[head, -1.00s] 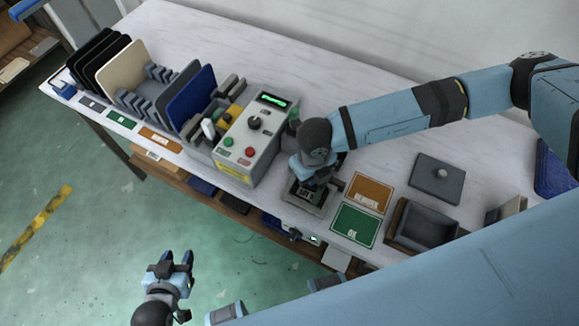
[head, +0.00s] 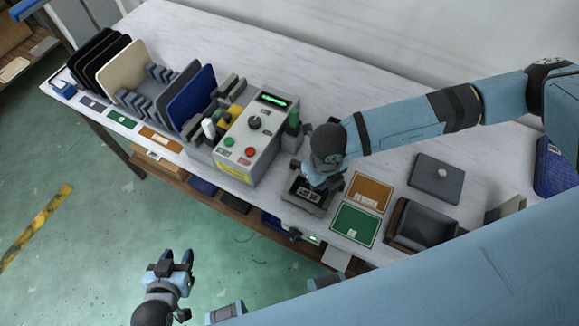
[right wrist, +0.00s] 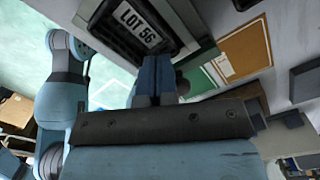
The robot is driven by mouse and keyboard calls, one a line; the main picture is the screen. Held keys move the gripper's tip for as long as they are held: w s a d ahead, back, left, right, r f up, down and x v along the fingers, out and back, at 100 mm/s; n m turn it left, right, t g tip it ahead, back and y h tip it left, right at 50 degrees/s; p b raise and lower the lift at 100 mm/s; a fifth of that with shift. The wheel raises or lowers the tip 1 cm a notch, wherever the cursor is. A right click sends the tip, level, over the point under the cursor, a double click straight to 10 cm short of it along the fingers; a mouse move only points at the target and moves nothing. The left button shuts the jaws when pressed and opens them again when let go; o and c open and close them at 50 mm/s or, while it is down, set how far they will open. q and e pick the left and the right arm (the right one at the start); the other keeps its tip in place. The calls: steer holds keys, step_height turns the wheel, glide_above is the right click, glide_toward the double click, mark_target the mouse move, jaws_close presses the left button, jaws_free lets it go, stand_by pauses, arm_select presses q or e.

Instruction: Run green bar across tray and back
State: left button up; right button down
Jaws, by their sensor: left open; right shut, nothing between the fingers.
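A small green upright piece (head: 294,118) stands at the right side of the control box (head: 247,142), whose display (head: 273,100) is lit green. I cannot tell which is the green bar. A dark block labelled LOT (head: 307,195) sits at the table's front edge. My left gripper (head: 178,258) is open and empty over the floor, away from the table.
A rack at left holds black, cream and blue panels (head: 191,98). The back table is clear.

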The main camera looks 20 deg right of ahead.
steer(key=shift+w+a, duration=0.1)
steer(key=shift+a, duration=0.05)
steer(key=shift+w, duration=0.1)
steer(key=shift+w+a, duration=0.15)
step_height(320, 180, up, 7)
steer(key=p, duration=0.3)
stand_by(0.6)
stand_by(0.5)
